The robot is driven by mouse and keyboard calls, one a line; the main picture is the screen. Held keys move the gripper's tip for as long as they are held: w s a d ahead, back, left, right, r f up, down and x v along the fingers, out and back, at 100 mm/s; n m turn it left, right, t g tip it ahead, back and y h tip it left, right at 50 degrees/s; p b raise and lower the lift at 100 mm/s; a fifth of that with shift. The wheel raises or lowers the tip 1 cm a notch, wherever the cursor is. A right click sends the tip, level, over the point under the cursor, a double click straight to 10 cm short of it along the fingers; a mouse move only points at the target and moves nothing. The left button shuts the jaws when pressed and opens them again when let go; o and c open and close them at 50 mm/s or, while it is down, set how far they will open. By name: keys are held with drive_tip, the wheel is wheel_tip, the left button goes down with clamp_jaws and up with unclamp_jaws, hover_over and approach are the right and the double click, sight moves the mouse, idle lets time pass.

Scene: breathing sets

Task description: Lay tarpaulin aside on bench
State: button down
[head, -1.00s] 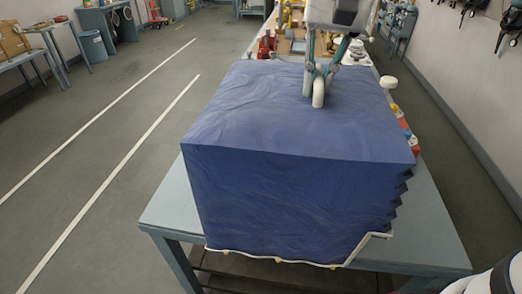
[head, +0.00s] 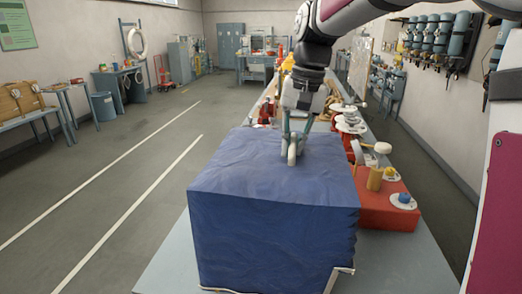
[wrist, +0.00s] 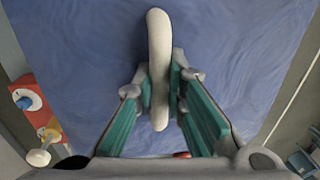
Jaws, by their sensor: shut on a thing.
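The blue tarpaulin (head: 265,185) stands box-shaped over the near part of the grey-blue bench (head: 425,262), with a pale edge along its bottom. What is under it is hidden. A white rounded handle (head: 292,156) stands up from its top. My gripper (head: 296,135) is above the tarpaulin with its fingers on this handle. In the wrist view, my gripper (wrist: 158,82) has its pads closed against both sides of the white handle (wrist: 157,30), with the blue tarpaulin (wrist: 75,65) filling most of the background.
A red box (head: 392,208) with round fittings stands just right of the tarpaulin. White discs (head: 350,122) and other gear crowd the bench behind it. Bare bench top shows at the front left and right. The floor (head: 110,235) to the left is clear.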

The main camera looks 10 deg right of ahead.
drive_tip(key=w, duration=0.2)
drive_tip(key=shift+w+f, duration=0.1)
drive_tip(key=shift+w, duration=0.3)
drive_tip(key=shift+f+p, duration=0.65)
drive_tip(key=shift+f, duration=1.1)
drive_tip(key=c, duration=1.6)
unclamp_jaws()
drive_tip(key=shift+c, duration=0.2)
